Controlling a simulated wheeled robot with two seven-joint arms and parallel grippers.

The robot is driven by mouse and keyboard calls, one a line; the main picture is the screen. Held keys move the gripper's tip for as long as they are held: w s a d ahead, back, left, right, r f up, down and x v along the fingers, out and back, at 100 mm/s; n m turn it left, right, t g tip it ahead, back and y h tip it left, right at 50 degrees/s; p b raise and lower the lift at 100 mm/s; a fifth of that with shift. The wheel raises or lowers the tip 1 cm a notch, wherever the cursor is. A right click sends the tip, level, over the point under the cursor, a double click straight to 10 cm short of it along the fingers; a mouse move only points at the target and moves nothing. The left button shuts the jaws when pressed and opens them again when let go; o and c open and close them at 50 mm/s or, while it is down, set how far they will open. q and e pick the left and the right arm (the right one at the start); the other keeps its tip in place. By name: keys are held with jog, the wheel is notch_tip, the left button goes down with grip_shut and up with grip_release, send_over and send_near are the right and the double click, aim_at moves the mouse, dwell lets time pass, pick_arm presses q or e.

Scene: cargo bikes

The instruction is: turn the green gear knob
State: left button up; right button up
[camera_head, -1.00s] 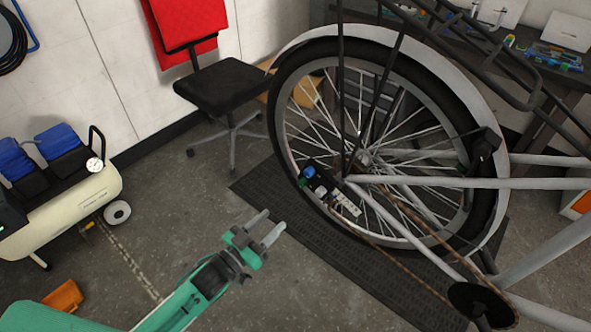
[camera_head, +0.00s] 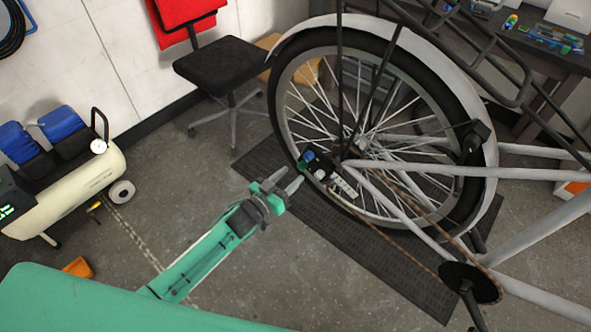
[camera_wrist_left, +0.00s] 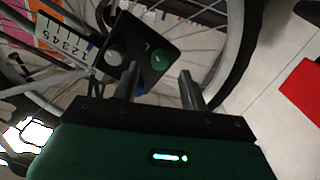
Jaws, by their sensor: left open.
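The green knob (camera_head: 301,166) sits on a small dark gear panel by the bike's rear wheel in the head view. In the left wrist view the green knob (camera_wrist_left: 160,59) is round with a pale mark, on the black panel (camera_wrist_left: 140,45), beside a grey knob (camera_wrist_left: 117,58) and a scale strip numbered 1 to 5 (camera_wrist_left: 65,43). My left gripper (camera_head: 289,181) is open and empty, just short of the panel. In the left wrist view its two fingers (camera_wrist_left: 158,88) point at the panel, apart from the green knob, which appears between and beyond them. My right gripper is not seen.
The spoked rear wheel (camera_head: 290,75) and frame tubes stand close behind and right of the panel, over a dark mat (camera_head: 370,252). A black chair (camera_head: 225,62) and a cream compressor (camera_head: 80,190) are further left.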

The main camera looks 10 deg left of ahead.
aim_at(300, 169)
pick_arm(q)
jog(key=x, duration=0.3)
jog(key=shift+w+d, duration=0.1)
grip_shut()
dwell(0.4)
